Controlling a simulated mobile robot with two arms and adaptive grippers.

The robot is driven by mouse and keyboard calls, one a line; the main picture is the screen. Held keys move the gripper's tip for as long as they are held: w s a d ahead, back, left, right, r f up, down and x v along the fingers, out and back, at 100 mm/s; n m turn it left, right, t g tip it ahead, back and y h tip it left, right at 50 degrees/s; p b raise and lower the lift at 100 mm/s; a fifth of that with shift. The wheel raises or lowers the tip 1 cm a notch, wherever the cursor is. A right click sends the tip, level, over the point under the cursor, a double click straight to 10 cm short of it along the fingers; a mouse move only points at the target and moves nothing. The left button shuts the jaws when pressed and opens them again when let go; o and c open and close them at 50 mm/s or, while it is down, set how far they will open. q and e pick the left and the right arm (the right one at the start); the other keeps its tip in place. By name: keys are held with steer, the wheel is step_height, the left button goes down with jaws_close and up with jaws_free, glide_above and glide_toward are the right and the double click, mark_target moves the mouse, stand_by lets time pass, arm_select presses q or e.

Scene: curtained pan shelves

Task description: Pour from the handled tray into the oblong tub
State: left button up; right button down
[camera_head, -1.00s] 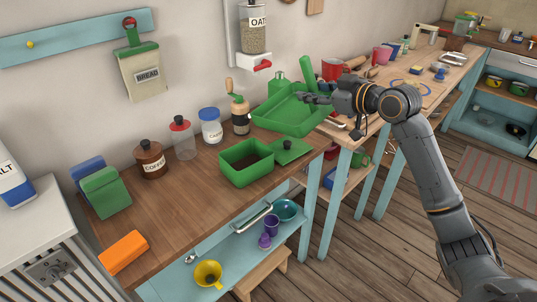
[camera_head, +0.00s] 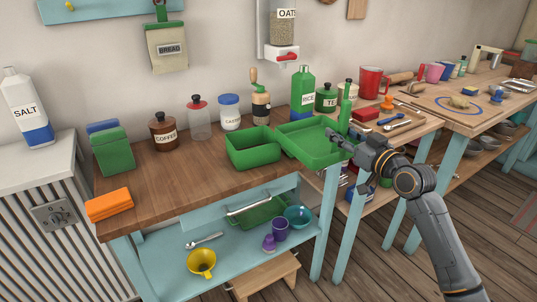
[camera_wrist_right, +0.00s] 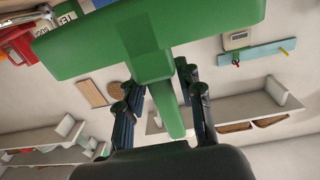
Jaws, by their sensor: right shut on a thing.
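The green handled tray (camera_head: 314,150) is at the right end of the wooden counter in the head view, close to the right of the green oblong tub (camera_head: 240,152). My right gripper (camera_head: 337,138) is shut on the tray at its right side. The right wrist view shows the tray's green wall (camera_wrist_right: 90,48) and handle (camera_wrist_right: 168,105) between the fingers. The tray looks nearly level, its open side up. I see no loose contents in the tray or the tub. I cannot tell whether the tray touches the counter. My left gripper is out of view.
An orange block (camera_head: 109,204) lies at the counter's front left.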

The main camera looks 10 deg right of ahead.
mark_target(346, 125)
steer(key=shift+s+d+p, duration=0.1)
steer(key=shift+d+p, duration=0.25)
steer(key=shift+d, duration=0.05)
steer(key=shift+w+a, duration=0.2)
steer(key=shift+a, duration=0.5)
steer(key=shift+d+r, duration=0.2)
steer(key=shift+d+r+p, duration=0.15)
steer(key=shift+r+p, duration=0.1)
steer(key=shift+p, duration=0.2)
steer(key=shift+r+p, duration=0.75)
steer(key=shift+r, duration=0.15)
steer(key=shift+s+r, duration=0.1)
steer(key=shift+r, duration=0.15)
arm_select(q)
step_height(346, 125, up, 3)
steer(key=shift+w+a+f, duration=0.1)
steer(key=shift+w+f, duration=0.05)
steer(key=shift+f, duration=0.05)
arm_select(e)
steer(key=shift+f, duration=0.1)
